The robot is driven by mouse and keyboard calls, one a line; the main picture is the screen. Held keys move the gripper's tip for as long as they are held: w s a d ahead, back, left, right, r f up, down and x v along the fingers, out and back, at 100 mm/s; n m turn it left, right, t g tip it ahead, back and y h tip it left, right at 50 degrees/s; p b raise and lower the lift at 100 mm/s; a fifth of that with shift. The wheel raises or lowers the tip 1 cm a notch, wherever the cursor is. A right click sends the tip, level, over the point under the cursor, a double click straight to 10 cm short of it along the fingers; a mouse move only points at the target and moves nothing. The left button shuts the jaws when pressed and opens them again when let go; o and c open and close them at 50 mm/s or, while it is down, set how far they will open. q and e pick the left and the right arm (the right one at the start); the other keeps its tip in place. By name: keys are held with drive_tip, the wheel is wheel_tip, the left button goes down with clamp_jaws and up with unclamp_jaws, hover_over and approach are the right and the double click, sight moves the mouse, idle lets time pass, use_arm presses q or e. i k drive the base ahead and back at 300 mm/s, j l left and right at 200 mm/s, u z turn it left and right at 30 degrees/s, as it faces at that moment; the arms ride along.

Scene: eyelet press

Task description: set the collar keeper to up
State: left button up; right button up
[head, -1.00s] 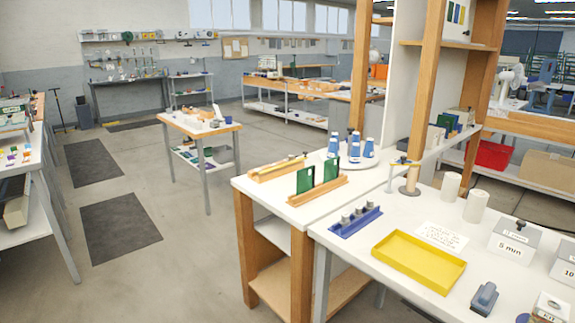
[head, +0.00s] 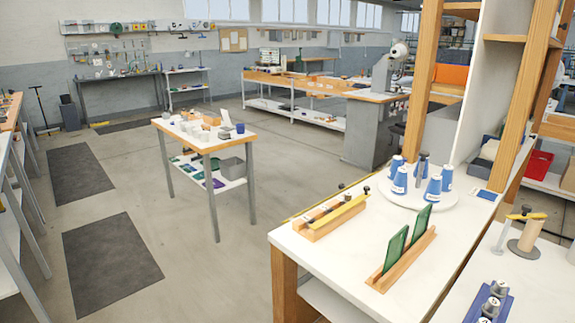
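A grey machine with a rounded whitish head (head: 390,66) stands on a wood-topped grey cabinet (head: 375,130) at the back right in the head view. It may be the eyelet press, but it is too far away to be sure. I cannot make out a collar keeper or its position. Neither of my grippers is in view.
A small table (head: 243,134) stands mid-floor. The floor between them and dark mats (head: 108,262) is open.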

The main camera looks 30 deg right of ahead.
sight(315, 225)
drive_tip(key=i+u, duration=0.3)
drive_tip(key=i, duration=2)
drive_tip(key=i+l+z, duration=0.1)
drive_tip(key=i+z, duration=0.4)
drive_tip(key=i+j+z, duration=0.1)
drive_tip(key=i+z, duration=0.4)
drive_tip(key=i+j+z, duration=0.2)
drive_tip(key=z, duration=0.3)
drive_tip(key=i+j, duration=0.05)
drive_tip(key=i, duration=0.05)
